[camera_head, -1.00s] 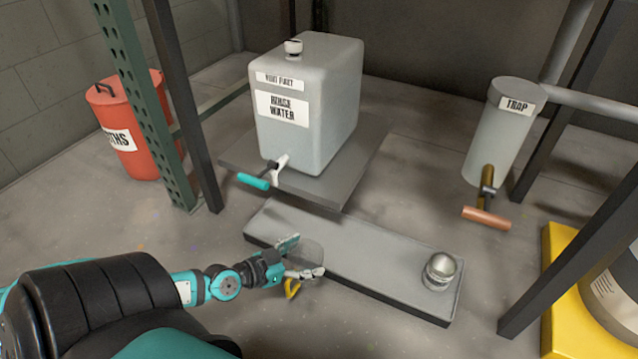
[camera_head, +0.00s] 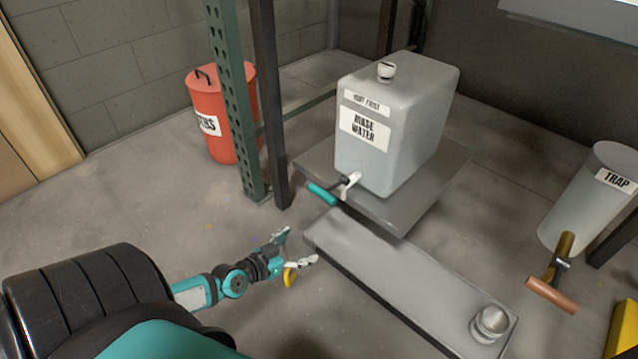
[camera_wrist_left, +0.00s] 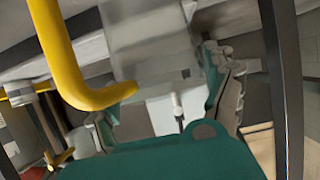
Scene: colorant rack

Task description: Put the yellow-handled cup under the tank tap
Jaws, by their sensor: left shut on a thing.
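My left gripper (camera_head: 302,248) is shut on the yellow-handled cup, seen in the head view just left of the low grey platform's near-left end. The cup's yellow handle (camera_head: 290,278) shows below the gripper; its clear body is hard to make out there. In the left wrist view the yellow handle (camera_wrist_left: 75,65) is large at upper left, and a see-through body appears between the fingers. The tank tap (camera_head: 350,181), with a teal lever (camera_head: 322,194), sticks out from the rinse water tank (camera_head: 395,125), up and right of the gripper. My right gripper is not in view.
The tank stands on a grey slab (camera_head: 410,205). The low platform (camera_head: 375,262) below it carries a small metal cup (camera_head: 489,323) at its right end. A green perforated post (camera_head: 230,100) and dark post (camera_head: 270,100) stand left of the tank. A trap container (camera_head: 590,200) is at right.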

